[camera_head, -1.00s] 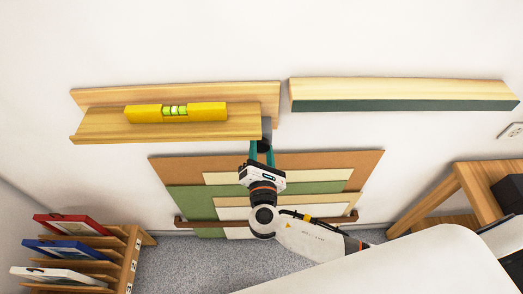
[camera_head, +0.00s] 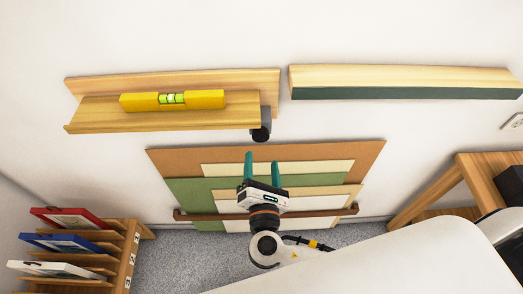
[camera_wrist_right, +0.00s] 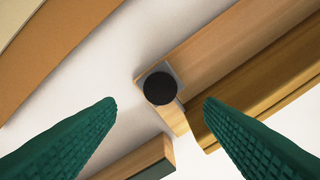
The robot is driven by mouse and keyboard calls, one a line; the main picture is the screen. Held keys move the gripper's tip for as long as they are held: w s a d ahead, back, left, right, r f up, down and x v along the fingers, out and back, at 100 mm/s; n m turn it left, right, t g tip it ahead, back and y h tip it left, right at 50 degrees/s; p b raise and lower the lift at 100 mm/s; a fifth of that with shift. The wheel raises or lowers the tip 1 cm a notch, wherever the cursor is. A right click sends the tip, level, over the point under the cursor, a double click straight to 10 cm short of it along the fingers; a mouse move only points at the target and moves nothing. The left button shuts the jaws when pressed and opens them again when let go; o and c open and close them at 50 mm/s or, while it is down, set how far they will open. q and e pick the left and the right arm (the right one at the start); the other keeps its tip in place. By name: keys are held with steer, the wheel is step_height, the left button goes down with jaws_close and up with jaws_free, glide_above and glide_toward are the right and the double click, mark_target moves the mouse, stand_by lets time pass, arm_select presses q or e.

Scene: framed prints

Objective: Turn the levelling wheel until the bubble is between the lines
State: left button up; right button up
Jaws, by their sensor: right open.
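A yellow spirit level (camera_head: 205,99) lies on the left wooden picture ledge (camera_head: 95,118). Its green vial (camera_head: 172,98) shows black lines; the bubble's exact place between them is too small to tell. The dark levelling wheel (camera_head: 261,131) sits under the ledge's right end. In the right wrist view the wheel (camera_wrist_right: 160,88) is a black disc on a grey square bracket. My right gripper (camera_head: 262,160) has teal fingers, is open and empty, and is below the wheel, apart from it. In the wrist view its fingers (camera_wrist_right: 158,105) stand on either side of the wheel. My left gripper is not in view.
A second ledge with a dark green front (camera_head: 400,92) is at the right. Leaning boards (camera_head: 165,160) stand behind my right gripper. A rack with framed prints (camera_head: 125,262) is at lower left, a wooden table (camera_head: 440,193) at right. The wall around the wheel is clear.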

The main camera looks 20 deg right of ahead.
steer(key=shift+b+v, duration=0.35)
steer(key=shift+v, duration=1.7)
steer(key=s+d+f+m+g+y, duration=0.1)
steer(key=s+d+f+m+g, duration=0.15)
steer(key=f, duration=0.85)
steer(key=s+d+f+m+g+y, duration=0.15)
steer(key=f+g, duration=0.25)
steer(key=f, duration=0.8)
steer(key=s+d+f+m+g, duration=0.1)
steer(key=d+f+m+g, duration=0.25)
steer(key=f, duration=0.75)
steer(key=s+d+f+m+g+y, duration=0.1)
steer(key=s+d+f+m+g, duration=0.1)
steer(key=s+f+m, duration=0.5)
steer(key=s+d+f+m+g+y, duration=0.1)
steer(key=s+d+f+m+g, duration=0.2)
steer(key=s+f+m, duration=0.5)
steer(key=s+f+g, duration=0.1)
steer(key=s, duration=0.8)
steer(key=shift+s, duration=0.3)
steer(key=shift+f+m+y, duration=0.15)
steer(key=shift+m+y, duration=0.1)
